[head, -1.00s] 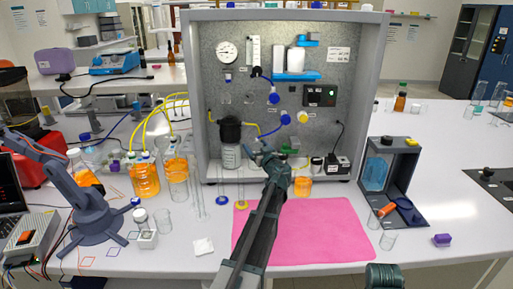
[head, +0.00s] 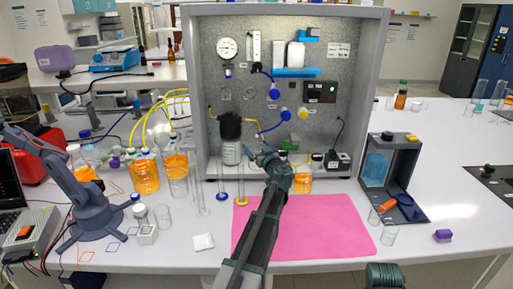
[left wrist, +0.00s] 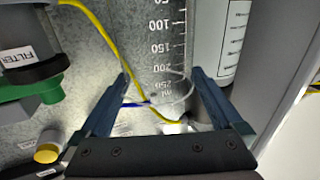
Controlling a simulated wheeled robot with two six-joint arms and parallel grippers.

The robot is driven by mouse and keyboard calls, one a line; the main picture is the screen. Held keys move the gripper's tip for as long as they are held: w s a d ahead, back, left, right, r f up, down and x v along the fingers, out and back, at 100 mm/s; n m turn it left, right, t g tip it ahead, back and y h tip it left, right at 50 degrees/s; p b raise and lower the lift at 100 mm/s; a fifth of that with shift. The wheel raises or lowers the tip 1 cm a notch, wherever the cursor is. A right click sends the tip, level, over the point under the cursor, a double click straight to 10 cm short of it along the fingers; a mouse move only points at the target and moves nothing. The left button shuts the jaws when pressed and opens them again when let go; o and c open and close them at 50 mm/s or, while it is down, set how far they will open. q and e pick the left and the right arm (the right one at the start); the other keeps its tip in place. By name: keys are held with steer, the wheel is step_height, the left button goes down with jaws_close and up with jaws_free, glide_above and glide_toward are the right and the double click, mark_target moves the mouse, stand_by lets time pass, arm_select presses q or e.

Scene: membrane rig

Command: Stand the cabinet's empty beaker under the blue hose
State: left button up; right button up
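The cabinet (head: 384,60) is the open grey rig, with gauges and hoses on its back panel. My left gripper (head: 266,157) reaches into its lower middle. In the left wrist view its two fingers (left wrist: 160,78) are spread, on either side of a clear graduated beaker (left wrist: 172,85). The beaker looks empty, and I see gaps between it and the fingers. In the head view my gripper hides that spot. The blue hose (head: 272,129) runs down from a blue fitting toward my gripper; a bit of blue hose (left wrist: 132,104) shows by the left finger.
A yellow hose (left wrist: 105,38) and the filter (left wrist: 35,60) are near the other. A beaker of orange liquid (head: 303,184) stands right of my gripper. The pink mat (head: 320,225) in front is clear apart from my arm above it.

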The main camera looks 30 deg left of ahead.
arm_select(q)
steer(key=v, duration=1.3)
steer(key=shift+s+d, duration=0.3)
